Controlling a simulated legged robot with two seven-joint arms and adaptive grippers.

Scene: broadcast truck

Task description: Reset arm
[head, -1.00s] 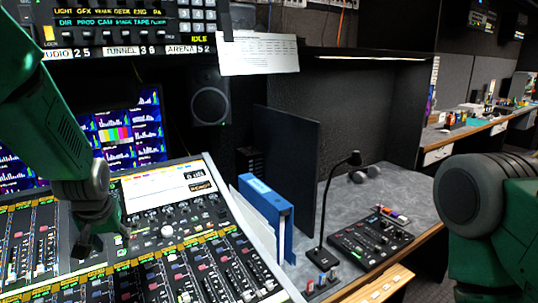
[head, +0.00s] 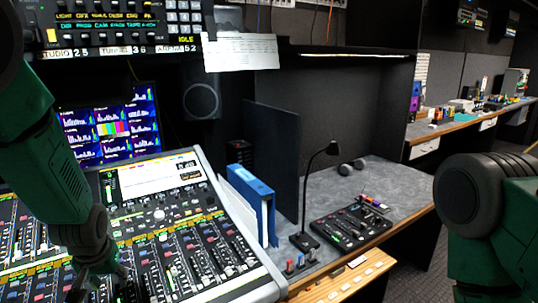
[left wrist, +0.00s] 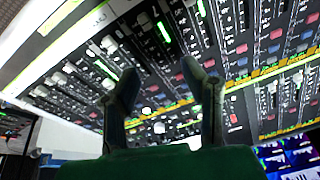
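My left arm comes in from the left in the head view, with its gripper (head: 98,286) low over the mixing console (head: 205,205). In the left wrist view the two fingers of the left gripper (left wrist: 158,78) stand apart with nothing between them. The console's faders and lit buttons show behind them. I cannot tell how far the fingertips are from the console surface. My right arm shows only as a dark joint and green link at the right edge of the head view. My right gripper is out of view.
A blue binder (head: 250,192) stands beside the console. A desk lamp (head: 320,190) and a small control panel (head: 350,228) sit on the grey desk. Behind are a monitor (head: 110,130) and speaker (head: 202,101). Floor shows on the right, before a far counter (head: 465,124).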

